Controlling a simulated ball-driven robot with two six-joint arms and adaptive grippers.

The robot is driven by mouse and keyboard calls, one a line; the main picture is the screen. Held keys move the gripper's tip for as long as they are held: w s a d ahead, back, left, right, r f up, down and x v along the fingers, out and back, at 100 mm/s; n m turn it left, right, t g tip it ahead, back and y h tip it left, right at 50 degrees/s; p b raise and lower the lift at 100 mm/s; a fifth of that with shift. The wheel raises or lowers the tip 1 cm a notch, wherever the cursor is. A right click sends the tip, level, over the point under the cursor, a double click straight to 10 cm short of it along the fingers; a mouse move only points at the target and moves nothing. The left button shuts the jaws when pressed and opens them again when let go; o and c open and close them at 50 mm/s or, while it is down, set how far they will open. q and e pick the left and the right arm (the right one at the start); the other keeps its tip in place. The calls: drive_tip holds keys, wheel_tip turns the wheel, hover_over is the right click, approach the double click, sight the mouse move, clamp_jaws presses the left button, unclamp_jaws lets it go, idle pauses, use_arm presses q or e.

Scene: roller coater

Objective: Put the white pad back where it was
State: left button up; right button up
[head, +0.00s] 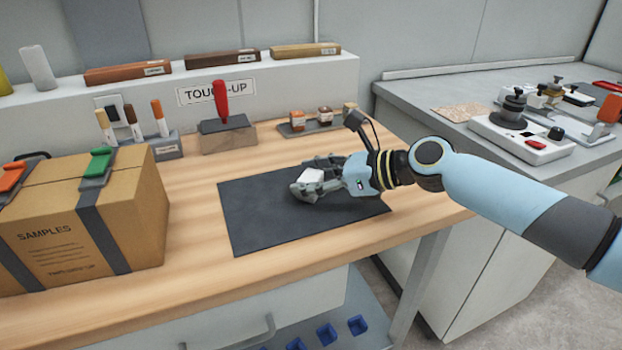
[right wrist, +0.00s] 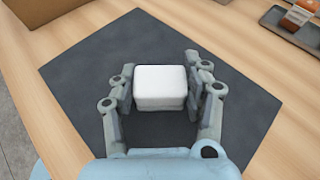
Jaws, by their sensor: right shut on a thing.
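The white pad (right wrist: 160,87) is a small block with rounded edges. In the right wrist view it sits between the two fingers of my right gripper (right wrist: 163,92), which is shut on it. In the head view the white pad (head: 312,175) shows at the tips of my right gripper (head: 308,184), over the dark mat (head: 262,222). I cannot tell whether the pad touches the mat or is held just above it. My left gripper is not in view.
A cardboard samples box (head: 82,225) stands at the left. Behind the mat are a marker holder (head: 166,148), a block with a red-handled tool (head: 228,137) and a small tray of jars (head: 308,127). A ledge (head: 215,88) runs along the back. The wooden front edge is clear.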

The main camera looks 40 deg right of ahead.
drive_tip(key=o, duration=1.1)
drive_tip(key=shift+s+d+r, duration=0.1)
drive_tip(key=shift+s+r, duration=0.05)
drive_tip(key=shift+s, duration=0.05)
drive_tip(key=v, duration=0.9)
drive_tip(key=shift+s+d+r+p, duration=0.15)
drive_tip(key=shift+s+p, duration=0.15)
drive_tip(key=shift+s, duration=0.05)
drive_tip(key=shift+p+v, duration=0.4)
drive_tip(key=shift+v, duration=0.45)
drive_tip(key=shift+d, duration=0.1)
